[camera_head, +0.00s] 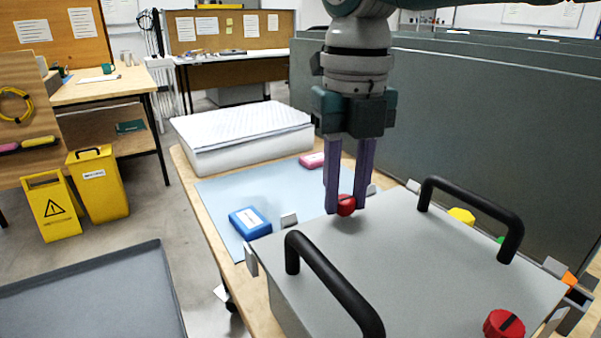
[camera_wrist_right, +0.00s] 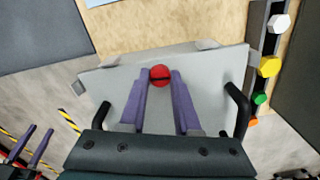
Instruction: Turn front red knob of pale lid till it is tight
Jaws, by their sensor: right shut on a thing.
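The pale grey lid (camera_head: 400,255) has two black handles and lies on a box on the table. One red knob (camera_head: 346,203) stands near the lid's far edge, and it also shows in the right wrist view (camera_wrist_right: 160,75) with a dark slot across it. My right gripper (camera_head: 345,208) points down from above, its purple fingers shut on this knob, one on each side. A second red knob (camera_head: 504,324) with a dark bar sits near the lid's near right corner, clear of the gripper. My left gripper (camera_wrist_right: 32,143) shows only in the right wrist view, open and apart from the lid.
Black handles (camera_head: 335,290) and (camera_head: 478,212) rise on both sides of the lid. Coloured knobs (camera_wrist_right: 270,66) line a rail beside the lid. A grey partition stands behind.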

